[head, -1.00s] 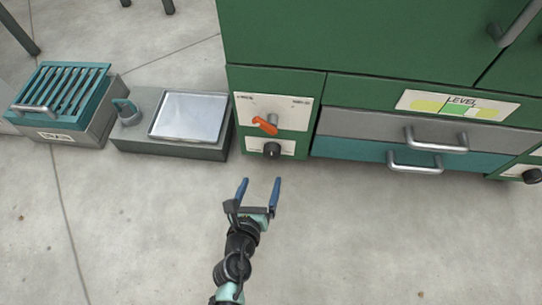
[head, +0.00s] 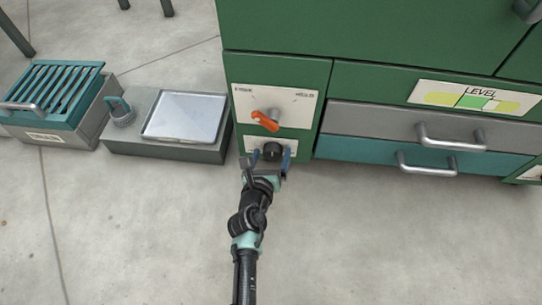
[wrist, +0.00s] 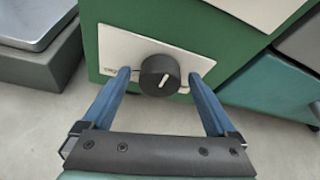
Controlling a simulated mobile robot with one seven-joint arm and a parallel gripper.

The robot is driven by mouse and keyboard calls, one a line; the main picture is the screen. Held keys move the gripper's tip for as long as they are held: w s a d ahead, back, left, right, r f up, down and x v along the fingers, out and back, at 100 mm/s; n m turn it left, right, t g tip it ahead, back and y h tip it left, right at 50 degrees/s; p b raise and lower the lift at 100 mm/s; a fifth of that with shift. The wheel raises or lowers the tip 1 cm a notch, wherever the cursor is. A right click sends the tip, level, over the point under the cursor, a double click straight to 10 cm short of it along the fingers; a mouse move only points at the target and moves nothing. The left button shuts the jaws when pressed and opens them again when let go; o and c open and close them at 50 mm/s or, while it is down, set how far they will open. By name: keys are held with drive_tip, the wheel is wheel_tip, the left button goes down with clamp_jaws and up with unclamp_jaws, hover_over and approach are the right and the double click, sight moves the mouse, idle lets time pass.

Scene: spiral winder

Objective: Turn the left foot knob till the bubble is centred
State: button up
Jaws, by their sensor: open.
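The left foot knob (head: 272,151) is a black round knob on a white plate low on the green cabinet. In the wrist view the knob (wrist: 160,75) shows a white pointer line, tilted a little right of upright. My gripper (head: 270,158) is open, with its blue fingers on either side of the knob. In the wrist view my gripper (wrist: 160,88) shows gaps between the fingers and the knob. The LEVEL gauge (head: 476,97) has yellow-green ends and a brighter green middle zone. The bubble is too small to make out.
An orange lever (head: 265,121) sits just above the knob. Two drawers with bar handles (head: 450,139) are to the right. A grey box with a pale tray top (head: 184,117) and a teal slatted bin (head: 52,92) stand left. The floor in front is clear.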

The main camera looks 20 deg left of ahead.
drive_tip(key=c, duration=1.4)
drive_tip(key=shift+o, duration=0.2)
drive_tip(key=shift+r, duration=0.1)
drive_tip(key=shift+p, duration=0.4)
